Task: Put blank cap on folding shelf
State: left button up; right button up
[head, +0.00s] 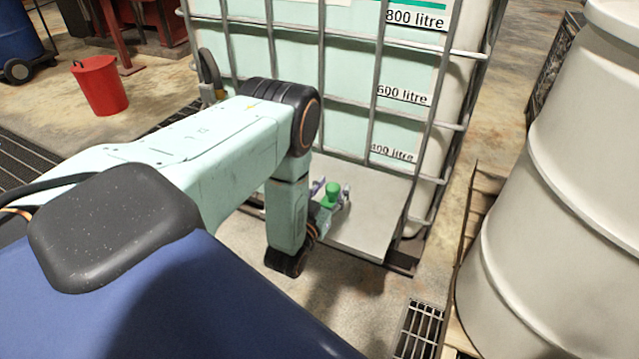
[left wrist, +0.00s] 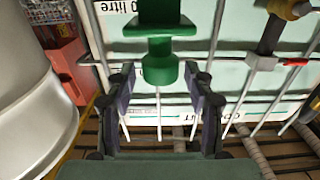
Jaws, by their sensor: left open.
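The green blank cap (head: 333,189) shows in the head view just beyond the end of my left arm, over the pale grey folding shelf (head: 365,225) at the caged tank's front. In the left wrist view the blank cap (left wrist: 160,45) is upright, with a square flange and a rounder lower end. My left gripper (head: 331,196) is open, its fingers to either side of the cap. In the left wrist view the fingertips (left wrist: 163,80) stand apart from the cap's lower end, with gaps on both sides. What the cap rests on is hidden. My right gripper is not in view.
The tank's metal cage (head: 323,60) rises behind the shelf. A large white drum (head: 565,190) stands close on the right. A floor grate (head: 418,330) lies in front. A red bucket (head: 100,86) is far left. A red-handled fitting (left wrist: 265,62) shows in the left wrist view.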

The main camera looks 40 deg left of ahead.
pick_arm(q)
jog(key=p+v, duration=0.2)
jog(key=v, duration=0.9)
jog(key=s+d+f+m+g+h, duration=0.1)
jog(key=s+d+f+g+h, duration=0.2)
jog(key=s+d+f+g, duration=0.5)
jog(key=s+d+r+g, duration=0.1)
jog(key=s+g, duration=0.3)
jog(key=s, duration=0.4)
jog(key=s+d+r+m+g+h, duration=0.1)
jog(key=s+d+g, duration=0.3)
jog(key=s, duration=0.5)
jog(key=shift+s+d+r+g, duration=0.15)
jog(key=shift+r+g, duration=0.3)
jog(key=shift+g, duration=0.25)
jog(key=c, duration=0.3)
jog(key=shift+s, duration=0.1)
